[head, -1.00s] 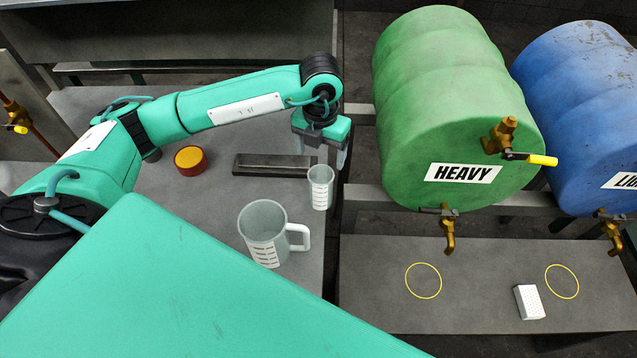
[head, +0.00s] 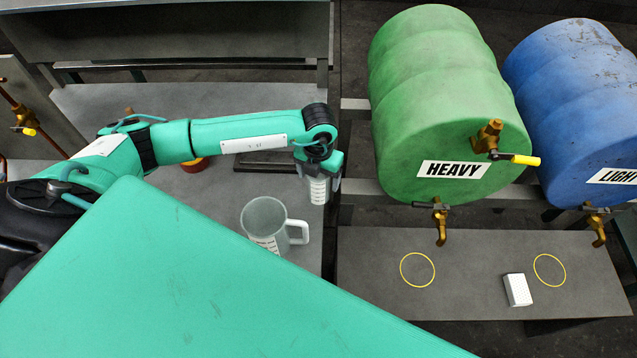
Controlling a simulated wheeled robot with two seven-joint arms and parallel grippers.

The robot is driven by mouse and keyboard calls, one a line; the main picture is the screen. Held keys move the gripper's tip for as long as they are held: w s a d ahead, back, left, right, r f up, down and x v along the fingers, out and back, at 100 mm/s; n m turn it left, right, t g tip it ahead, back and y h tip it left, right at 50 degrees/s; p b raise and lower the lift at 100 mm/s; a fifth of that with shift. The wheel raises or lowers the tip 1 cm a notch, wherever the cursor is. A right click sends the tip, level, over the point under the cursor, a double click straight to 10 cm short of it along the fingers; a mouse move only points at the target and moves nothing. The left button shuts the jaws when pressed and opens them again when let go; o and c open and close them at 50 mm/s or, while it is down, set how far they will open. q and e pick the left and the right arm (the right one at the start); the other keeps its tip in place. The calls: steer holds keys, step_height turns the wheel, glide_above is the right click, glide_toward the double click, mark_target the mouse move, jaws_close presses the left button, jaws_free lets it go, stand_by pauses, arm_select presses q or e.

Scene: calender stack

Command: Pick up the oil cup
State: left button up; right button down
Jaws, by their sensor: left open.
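A small clear measuring cup (head: 319,191) with white markings, which I take for the oil cup, stands upright on the grey bench in the head view. My left gripper (head: 319,184) points down over it, open, with its fingers at the cup's two sides. The gripper hides the cup's rim, and I cannot tell whether the fingers touch it. A larger clear jug (head: 264,215) with a handle stands in front of the cup. My right gripper is not in view.

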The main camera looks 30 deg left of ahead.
arm_select(q)
steer(key=shift+c, duration=1)
steer(key=c, duration=0.9)
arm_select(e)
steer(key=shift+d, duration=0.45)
arm_select(q)
steer(key=shift+o, duration=0.2)
steer(key=shift+r, duration=0.1)
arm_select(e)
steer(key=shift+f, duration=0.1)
